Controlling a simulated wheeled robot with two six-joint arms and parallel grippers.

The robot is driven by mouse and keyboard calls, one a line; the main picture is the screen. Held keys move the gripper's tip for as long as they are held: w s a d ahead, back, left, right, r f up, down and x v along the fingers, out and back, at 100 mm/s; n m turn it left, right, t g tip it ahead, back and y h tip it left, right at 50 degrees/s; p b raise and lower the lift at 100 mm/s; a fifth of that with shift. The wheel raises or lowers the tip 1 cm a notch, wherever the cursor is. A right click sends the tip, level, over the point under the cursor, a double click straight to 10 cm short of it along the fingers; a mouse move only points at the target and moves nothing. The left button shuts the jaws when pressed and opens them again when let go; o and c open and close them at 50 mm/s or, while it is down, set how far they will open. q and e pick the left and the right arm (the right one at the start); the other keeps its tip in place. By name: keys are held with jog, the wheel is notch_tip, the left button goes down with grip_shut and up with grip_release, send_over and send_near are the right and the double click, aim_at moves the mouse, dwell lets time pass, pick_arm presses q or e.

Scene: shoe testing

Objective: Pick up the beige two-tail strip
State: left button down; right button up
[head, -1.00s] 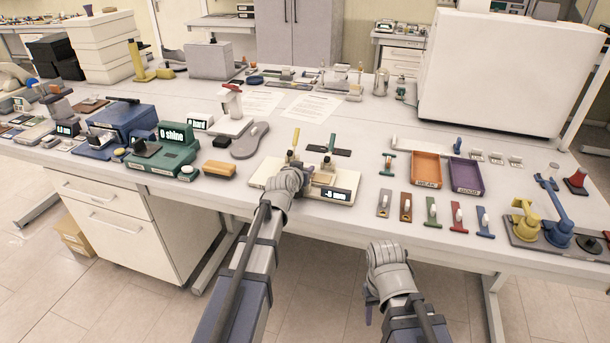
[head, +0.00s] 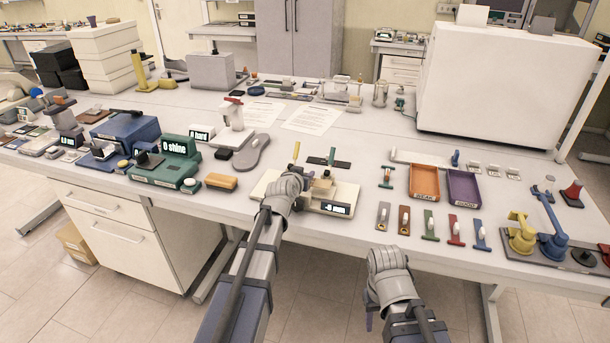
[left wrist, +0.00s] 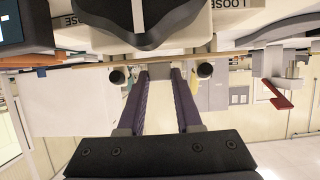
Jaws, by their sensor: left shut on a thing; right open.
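A thin beige strip (left wrist: 110,65), seen nearly edge-on, runs across the left wrist view just beyond my left fingertips. Its tails cannot be told apart. My left gripper (left wrist: 161,72) is closed on it, with the two purple fingers below the strip in the picture. In the head view my left gripper (head: 292,182) is at the cream tester (head: 345,200), and its hand hides the fingertips and most of the strip. My right gripper (head: 371,305) is open and empty in front of the table's edge, its fingers mostly hidden by the hand.
The tester has clamps marked LOOSE and a small display. An orange tray (head: 424,181) and a purple tray (head: 464,188) stand to its right, with several coloured strips in front.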

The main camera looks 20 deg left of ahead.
pick_arm(q)
notch_tip(320, 180, up, 7)
jog(key=p, duration=0.5)
jog(key=shift+p, duration=0.35)
jog(key=shift+f, duration=0.15)
